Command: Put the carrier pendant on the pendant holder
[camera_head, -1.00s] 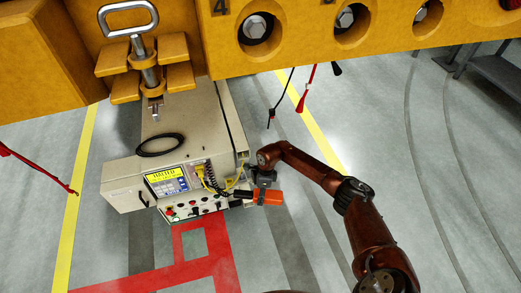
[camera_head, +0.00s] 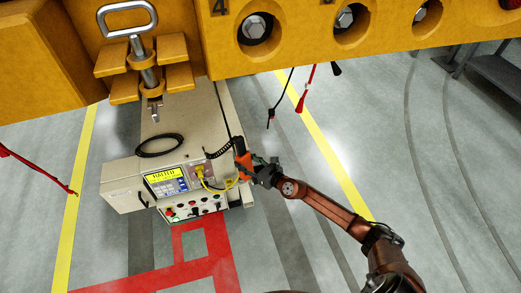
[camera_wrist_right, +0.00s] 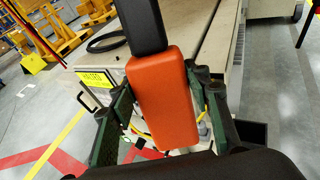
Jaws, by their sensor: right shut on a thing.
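The carrier pendant (camera_head: 241,160), orange with a black end, is beside the right side of the beige carrier (camera_head: 190,120). My right gripper (camera_head: 252,172) is shut on it. In the right wrist view the pendant (camera_wrist_right: 163,98) stands between the two green-black fingers, its black end pointing up the picture toward the carrier. A black coiled cord (camera_head: 220,150) runs from the carrier to the pendant. I cannot make out the pendant holder for certain; the gripper and pendant cover part of the carrier's side. My left gripper is not in view.
The carrier's front has a yellow lit screen (camera_head: 161,177), yellow cables (camera_head: 216,186) and a button panel (camera_head: 193,208). A large yellow beam (camera_head: 300,58) with bolts spans above. Red straps hang at left and centre. The floor to the right is open.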

